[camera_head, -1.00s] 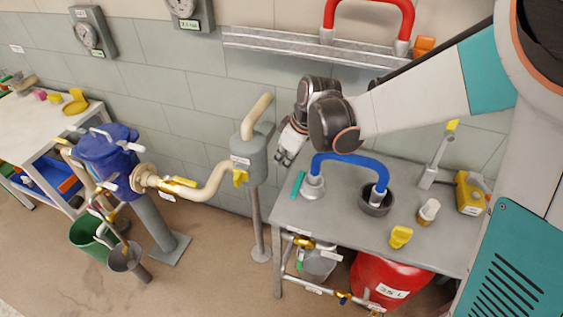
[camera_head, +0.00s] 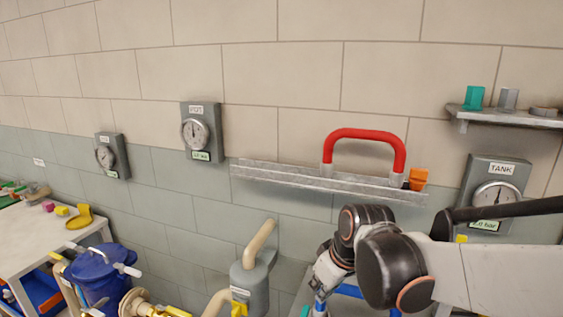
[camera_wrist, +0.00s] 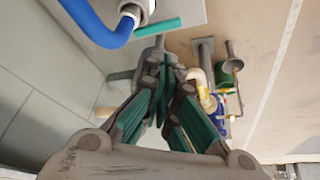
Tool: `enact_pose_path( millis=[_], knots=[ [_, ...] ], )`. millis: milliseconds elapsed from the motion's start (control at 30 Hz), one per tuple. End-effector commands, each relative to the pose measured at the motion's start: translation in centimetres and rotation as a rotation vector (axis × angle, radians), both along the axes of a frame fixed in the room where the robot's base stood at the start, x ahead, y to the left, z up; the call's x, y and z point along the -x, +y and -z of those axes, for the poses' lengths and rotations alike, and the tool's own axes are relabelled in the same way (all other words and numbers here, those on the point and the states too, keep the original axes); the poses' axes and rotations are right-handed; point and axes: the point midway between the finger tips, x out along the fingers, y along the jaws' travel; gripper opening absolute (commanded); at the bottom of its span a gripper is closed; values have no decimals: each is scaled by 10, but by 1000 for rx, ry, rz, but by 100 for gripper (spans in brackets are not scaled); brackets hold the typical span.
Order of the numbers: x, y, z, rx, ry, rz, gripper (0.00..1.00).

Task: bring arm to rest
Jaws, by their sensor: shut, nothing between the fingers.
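My gripper (camera_head: 320,300) hangs at the lower middle of the head view, pointing down, beside a blue hose (camera_head: 348,290) that is mostly hidden by my arm. In the wrist view my gripper (camera_wrist: 165,72) shows its green-padded fingers with the tips together and nothing held. The blue hose (camera_wrist: 98,25) also shows at the top left there, with a teal stick (camera_wrist: 160,27) on the grey table edge (camera_wrist: 192,12) beyond the fingertips.
A red handle-shaped hose (camera_head: 365,140) stands on a metal wall shelf (camera_head: 300,180) above my arm. A TANK gauge (camera_head: 495,195) is on the wall behind my arm at right. A beige pipe on a grey post (camera_head: 250,285) stands left of my gripper.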

Motion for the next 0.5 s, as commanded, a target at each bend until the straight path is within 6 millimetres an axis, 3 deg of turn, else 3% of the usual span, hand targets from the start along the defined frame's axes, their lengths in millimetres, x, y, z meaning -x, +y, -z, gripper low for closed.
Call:
enact_pose_path(
  millis=[200,500],
  knots=[
    [42,-38,-28,-20,-49,188,0],
    [101,-82,-44,-62,-126,434,0]
  ],
)
